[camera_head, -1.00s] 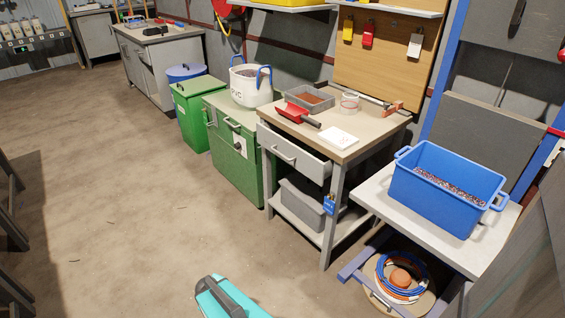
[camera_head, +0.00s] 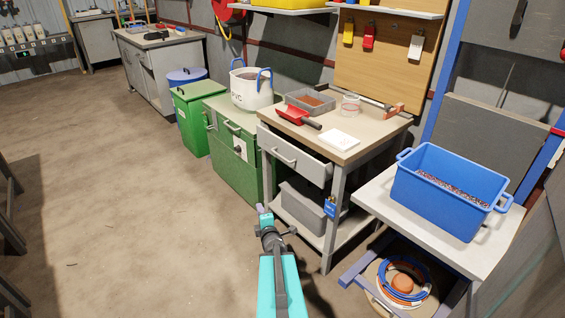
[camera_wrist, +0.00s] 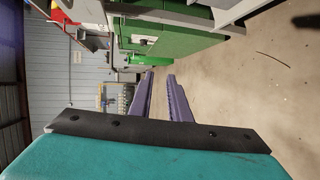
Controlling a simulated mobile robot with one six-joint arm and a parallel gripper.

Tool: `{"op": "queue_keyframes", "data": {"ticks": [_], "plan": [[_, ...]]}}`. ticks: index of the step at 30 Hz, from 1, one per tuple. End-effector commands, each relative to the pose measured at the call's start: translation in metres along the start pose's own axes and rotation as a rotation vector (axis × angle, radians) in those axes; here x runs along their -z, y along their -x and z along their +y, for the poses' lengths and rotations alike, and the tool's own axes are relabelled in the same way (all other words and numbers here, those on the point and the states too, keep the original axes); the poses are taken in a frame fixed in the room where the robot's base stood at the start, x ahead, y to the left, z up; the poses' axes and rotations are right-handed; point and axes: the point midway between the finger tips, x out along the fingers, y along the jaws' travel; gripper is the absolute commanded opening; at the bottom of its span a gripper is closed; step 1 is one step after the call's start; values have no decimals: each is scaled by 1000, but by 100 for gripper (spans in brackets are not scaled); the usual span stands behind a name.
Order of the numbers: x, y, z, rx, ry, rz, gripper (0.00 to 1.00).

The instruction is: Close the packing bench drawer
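The packing bench (camera_head: 368,146) stands right of centre in the head view. Its grey drawer (camera_head: 318,170) with a bar handle sits under the worktop and is pulled partly out. My gripper (camera_head: 262,209) is in front of the bench, lower than the drawer and apart from it in the picture. In the wrist view my gripper (camera_wrist: 161,74) shows two purple fingers with a gap and nothing between them. Pale grey panels at the top of the wrist view may be part of the bench, but I cannot tell which part.
A green cabinet (camera_head: 232,168) stands left of the bench. On the bench are a red scoop (camera_head: 292,114), a grey tray (camera_head: 309,100) and a white card (camera_head: 338,139). A blue crate (camera_head: 440,195) stands on a table at right.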

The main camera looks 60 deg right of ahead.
Motion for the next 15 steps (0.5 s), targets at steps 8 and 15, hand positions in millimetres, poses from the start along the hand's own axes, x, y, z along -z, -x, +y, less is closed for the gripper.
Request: {"op": "queue_keyframes", "data": {"ticks": [8,15], "plan": [[-72,20,67,-231,247,-16,17],[-115,49,108,-385,451,-36,17]]}}
